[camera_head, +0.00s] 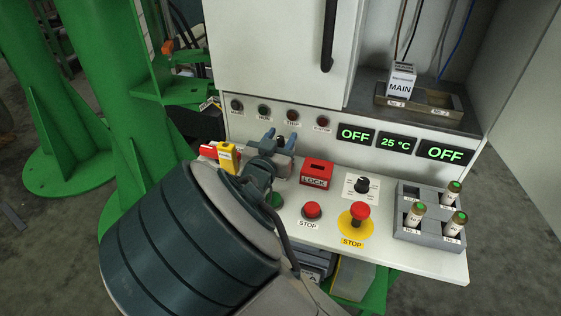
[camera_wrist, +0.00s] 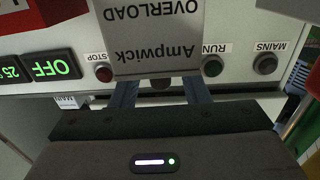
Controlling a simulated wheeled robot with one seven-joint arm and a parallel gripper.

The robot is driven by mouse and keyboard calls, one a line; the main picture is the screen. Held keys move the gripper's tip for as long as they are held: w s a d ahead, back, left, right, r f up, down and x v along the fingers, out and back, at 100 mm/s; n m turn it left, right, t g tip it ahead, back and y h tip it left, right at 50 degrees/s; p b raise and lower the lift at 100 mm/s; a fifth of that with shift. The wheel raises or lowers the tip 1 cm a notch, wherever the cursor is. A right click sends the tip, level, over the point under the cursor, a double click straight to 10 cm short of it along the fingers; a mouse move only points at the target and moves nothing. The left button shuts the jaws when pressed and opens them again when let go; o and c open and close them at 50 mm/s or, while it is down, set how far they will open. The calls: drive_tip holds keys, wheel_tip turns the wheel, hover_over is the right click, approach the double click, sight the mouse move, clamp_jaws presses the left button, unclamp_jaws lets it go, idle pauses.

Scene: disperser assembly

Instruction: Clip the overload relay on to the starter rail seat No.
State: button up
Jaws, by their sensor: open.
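The overload relay (camera_wrist: 160,40), a light grey block marked "Ampwick OVERLOAD", fills the top middle of the wrist view, its lettering upside down. My gripper (camera_wrist: 160,92) is open, with its two blue fingers apart at the relay's near edge; contact cannot be told. In the head view my gripper (camera_head: 280,140) is over the left part of the console, and my arm hides most of what is below it. The starter rail (camera_head: 429,112) is in the cabinet at upper right, with two seat labels. A grey "MAIN" block (camera_head: 400,87) stands in its left seat; the right seat is empty.
A red LOCK block (camera_head: 317,173), a red stop button (camera_head: 312,210), a yellow-based stop button (camera_head: 358,212) and a black knob (camera_head: 362,185) are on the console. The cabinet door (camera_head: 280,45) is left of the rail.

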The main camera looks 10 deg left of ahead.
drive_tip(key=shift+w, duration=0.15)
drive_tip(key=shift+c, duration=0.3)
clamp_jaws()
drive_tip(key=shift+r, duration=0.15)
